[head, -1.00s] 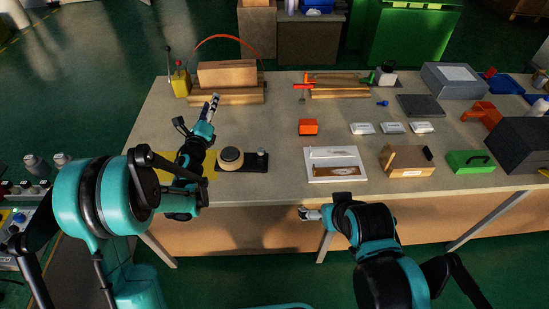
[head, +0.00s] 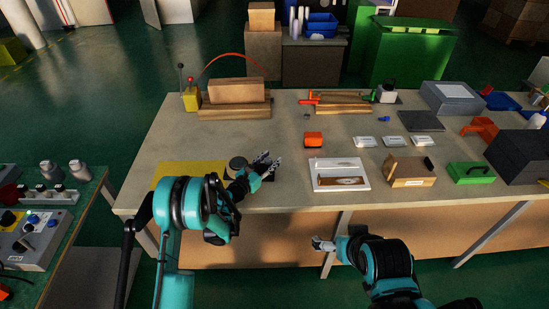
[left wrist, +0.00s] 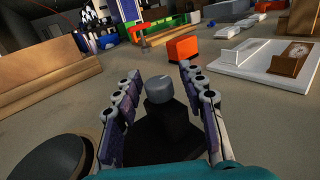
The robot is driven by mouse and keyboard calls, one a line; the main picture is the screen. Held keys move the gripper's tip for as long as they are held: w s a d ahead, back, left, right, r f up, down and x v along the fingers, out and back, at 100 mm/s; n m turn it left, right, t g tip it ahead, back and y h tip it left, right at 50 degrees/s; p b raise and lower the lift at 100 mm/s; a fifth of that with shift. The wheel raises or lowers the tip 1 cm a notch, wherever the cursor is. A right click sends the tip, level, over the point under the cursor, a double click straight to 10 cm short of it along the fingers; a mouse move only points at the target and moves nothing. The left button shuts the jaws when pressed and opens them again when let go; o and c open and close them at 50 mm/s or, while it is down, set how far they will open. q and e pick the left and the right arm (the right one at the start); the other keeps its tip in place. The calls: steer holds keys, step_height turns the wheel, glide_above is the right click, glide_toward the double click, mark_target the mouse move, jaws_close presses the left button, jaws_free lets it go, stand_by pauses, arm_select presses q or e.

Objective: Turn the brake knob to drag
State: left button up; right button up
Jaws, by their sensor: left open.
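The brake knob (left wrist: 160,89) is a light grey round cap with a faint mark on top, on a black post and base (left wrist: 158,140) in the left wrist view. My left gripper (left wrist: 159,74) is open, with one finger on each side of the knob in that view. I cannot tell whether the fingers touch it. In the head view my left gripper (head: 267,165) is over the front of the bench and hides the knob. My right gripper (head: 323,244) hangs in front of the bench edge; its jaws are too small to read.
A dark round disc (left wrist: 47,165) stands left of the knob base. A wooden block stack (left wrist: 50,70) is behind it. An orange block (head: 313,139) and a white tray (head: 318,182) lie to the right. A yellow mat (head: 175,170) is at left.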

arm_select(q)
steer(key=shift+b+x, duration=0.3)
steer(key=shift+x, duration=1.15)
jaws_close()
